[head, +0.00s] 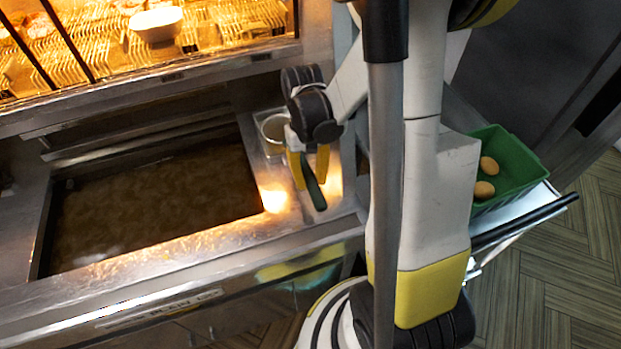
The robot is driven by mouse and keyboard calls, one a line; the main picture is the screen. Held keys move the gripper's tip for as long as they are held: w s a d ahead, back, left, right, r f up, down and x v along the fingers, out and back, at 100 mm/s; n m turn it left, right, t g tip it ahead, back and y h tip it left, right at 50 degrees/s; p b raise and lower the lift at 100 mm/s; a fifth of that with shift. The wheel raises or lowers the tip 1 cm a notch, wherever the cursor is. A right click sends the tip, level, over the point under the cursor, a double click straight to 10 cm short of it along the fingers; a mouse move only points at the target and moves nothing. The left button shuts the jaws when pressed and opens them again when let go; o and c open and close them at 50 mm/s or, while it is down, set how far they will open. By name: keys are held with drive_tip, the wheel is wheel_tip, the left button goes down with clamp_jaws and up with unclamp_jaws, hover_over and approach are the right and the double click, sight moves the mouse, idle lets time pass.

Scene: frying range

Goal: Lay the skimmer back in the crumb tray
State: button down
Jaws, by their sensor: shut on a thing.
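The skimmer shows by its dark green handle (316,192), which slopes down and to the right from between my fingertips. My gripper (309,170), with yellow fingers, is shut on this handle above the metal ledge right of the fryer vat. A round, pale-rimmed shape (275,129) sits just left of the gripper, within a shallow metal tray (258,142) that seems to be the crumb tray. The round shape may be the skimmer's bowl; its link to the handle is hidden behind the gripper. I cannot tell whether it touches the tray.
The fryer vat (150,195) of brown oil lies left of the gripper. A lit rack (220,30) with a white container (157,23) stands behind. A green crate (510,168) with two brown oval items sits on a right-hand shelf. My arm covers the middle right.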

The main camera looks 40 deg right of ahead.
drive_tip(key=c, duration=1.1)
unclamp_jaws()
drive_tip(key=shift+s+a+p+v, duration=0.1)
drive_tip(key=shift+s+p+v, duration=0.1)
drive_tip(key=shift+p+v, duration=0.65)
drive_tip(key=shift+s+a+p+v, duration=0.15)
drive_tip(key=shift+p+v, duration=0.35)
drive_tip(key=shift+v, duration=0.65)
drive_tip(key=shift+s+d+p+v, duration=0.1)
drive_tip(key=shift+s+p+v, duration=0.15)
drive_tip(key=shift+p+v, duration=0.6)
drive_tip(key=shift+r, duration=0.2)
